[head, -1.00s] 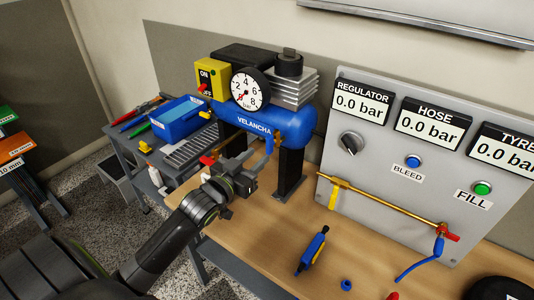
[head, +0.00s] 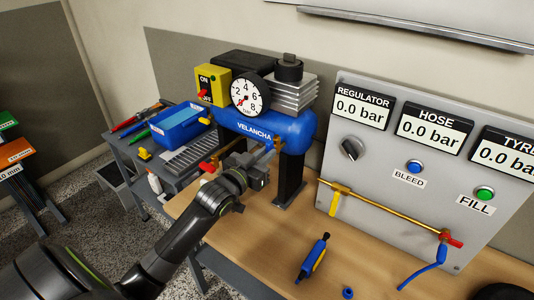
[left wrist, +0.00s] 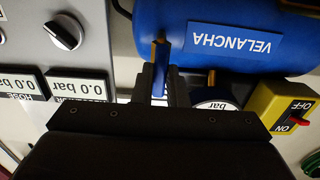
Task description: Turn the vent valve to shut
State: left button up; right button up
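A blue lever on a brass fitting (head: 278,142) hangs at the right front of the blue tank marked VELANCHA. No label names the vent valve; this lever is the valve part at my left gripper (head: 267,169). In the left wrist view the blue lever (left wrist: 160,68) stands between the two close-set fingers (left wrist: 160,88), which appear to press on both its sides. The fingers' lower part is hidden by the hand. A second lever, red (head: 208,167), sits under the tank's left end, clear of the gripper. My right gripper is not in view.
The tank (head: 248,126) carries a gauge (head: 249,93) and a yellow ON/OFF switch box (head: 212,84). A grey panel (head: 385,160) stands to the right, with a brass pipe (head: 385,208) before it.

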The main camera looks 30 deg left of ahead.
pick_arm(q)
grip_shut()
jog(key=shift+m+b, duration=0.85)
jog(key=shift+m, duration=1.55)
jog(key=shift+m+b, duration=0.85)
jog(key=shift+m, duration=1.35)
